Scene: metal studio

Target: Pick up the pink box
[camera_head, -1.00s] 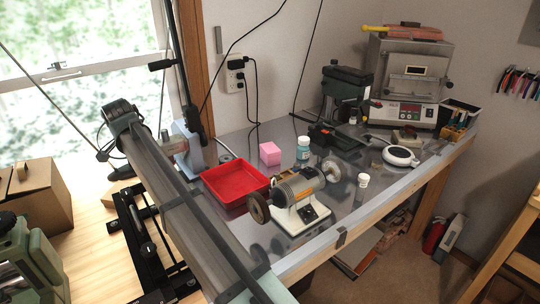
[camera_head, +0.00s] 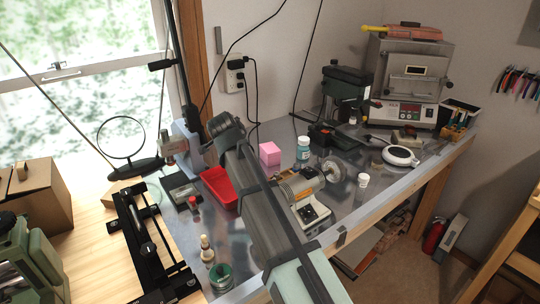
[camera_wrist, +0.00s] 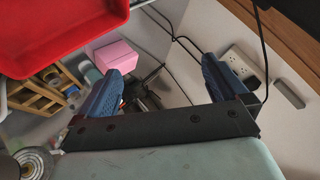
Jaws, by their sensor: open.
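The pink box (camera_head: 270,154) sits on the metal bench top, behind the bench grinder and left of a blue-green jar (camera_head: 303,150). Its left edge is close to my arm in the head view. In the wrist view the pink box (camera_wrist: 117,57) shows beyond the left finger, tilted in the picture. My gripper (camera_wrist: 163,75) has two blue fingers spread wide with nothing between them. The box is outside the fingers and apart from them, partly behind the left finger. In the head view my arm hides the fingers.
A red tray (camera_head: 216,188) lies left of the box, partly behind my arm; it fills the upper left of the wrist view. The bench grinder (camera_head: 300,190) stands in front of the box. A power outlet (camera_head: 236,75) with hanging cords is on the wall behind.

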